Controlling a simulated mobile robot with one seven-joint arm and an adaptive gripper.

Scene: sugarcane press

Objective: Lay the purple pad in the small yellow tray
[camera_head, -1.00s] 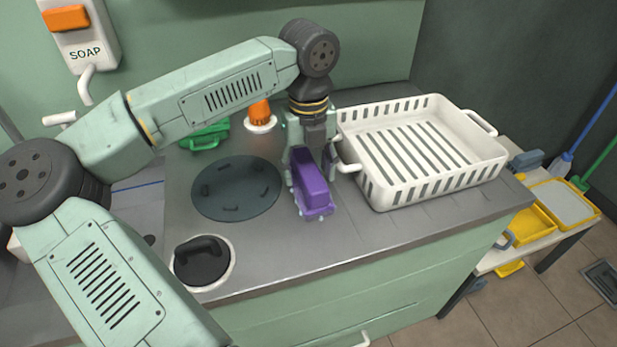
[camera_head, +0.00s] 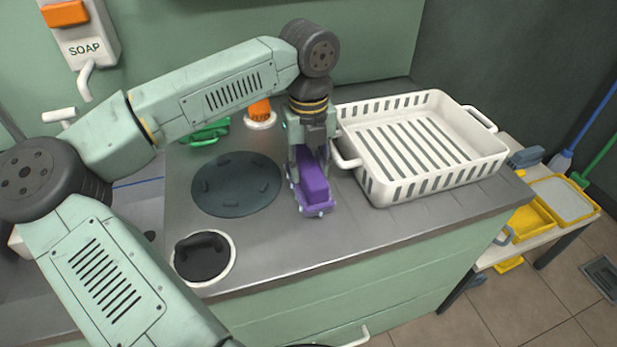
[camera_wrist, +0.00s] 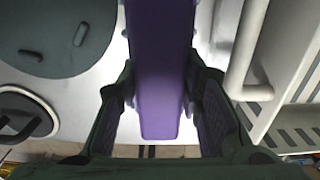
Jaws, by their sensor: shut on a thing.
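The purple pad (camera_head: 314,183), a block on a wider purple base, is on the grey counter just left of the white basket. My gripper (camera_head: 309,166) points down over it and is shut on its upper block. In the wrist view the purple pad (camera_wrist: 160,75) runs between the two dark fingers of my gripper (camera_wrist: 163,115). Whether its base still touches the counter is hard to tell. Yellow trays stand on a low side bench at the right: an open one (camera_head: 531,224), partly hidden by the counter corner, and one beside it with a pale grey surface (camera_head: 566,203).
The white slotted basket (camera_head: 385,192) stands close on the right, its handle near my gripper. A dark round disc (camera_head: 236,184) and a black-handled lid (camera_head: 203,257) lie left. A green item (camera_head: 205,133) and orange-topped object (camera_head: 260,112) are behind. The front counter strip is clear.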

